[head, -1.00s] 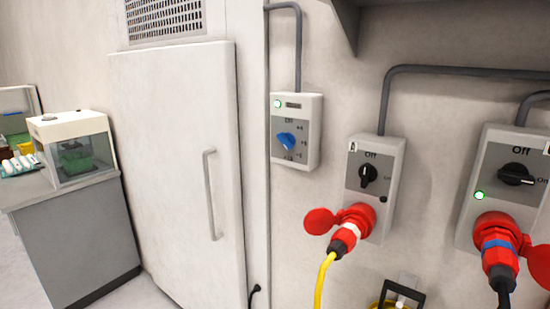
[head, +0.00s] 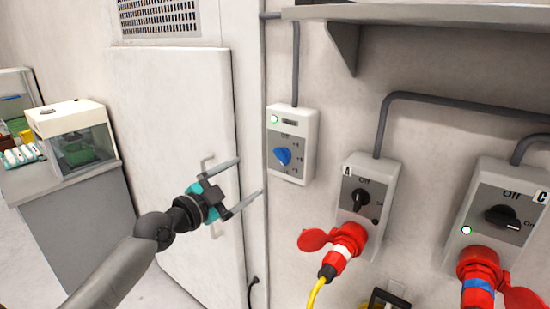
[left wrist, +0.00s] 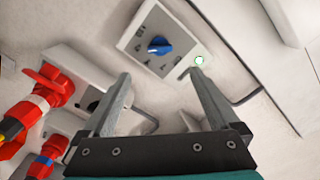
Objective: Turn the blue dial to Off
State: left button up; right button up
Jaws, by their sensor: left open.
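The blue dial (head: 283,156) sits on a light grey wall box (head: 304,150) with "Off" marked above it and a lit green lamp at its top left. In the left wrist view the blue dial (left wrist: 158,46) shows beyond and between my fingers, apart from them. My left gripper (head: 250,178) is open and empty, to the left of the box and slightly lower, in front of the white door. It also shows in the left wrist view (left wrist: 158,85). The dial's exact pointing is too small to tell. My right gripper is not in view.
A switch box (head: 368,178) with a black knob, red plug and yellow cable is right of the dial box. Another switch box (head: 503,195) stands further right. A grey shelf bracket (head: 344,40) juts out above. The white door (head: 180,120) has a handle behind my gripper.

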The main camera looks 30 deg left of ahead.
aim_at(278, 158)
pick_arm(q)
jog(key=w, duration=0.3)
jog(key=w+p, duration=0.1)
jog(key=w, duration=0.6)
jog(key=shift+w+d+p, duration=0.2)
jog(key=shift+d+p, duration=0.15)
jog(key=shift+d, duration=0.05)
jog(key=shift+w+d, duration=0.1)
jog(key=shift+w, duration=1)
jog(key=shift+c, duration=0.2)
jog(key=c, duration=1.3)
jog(key=shift+c, duration=0.2)
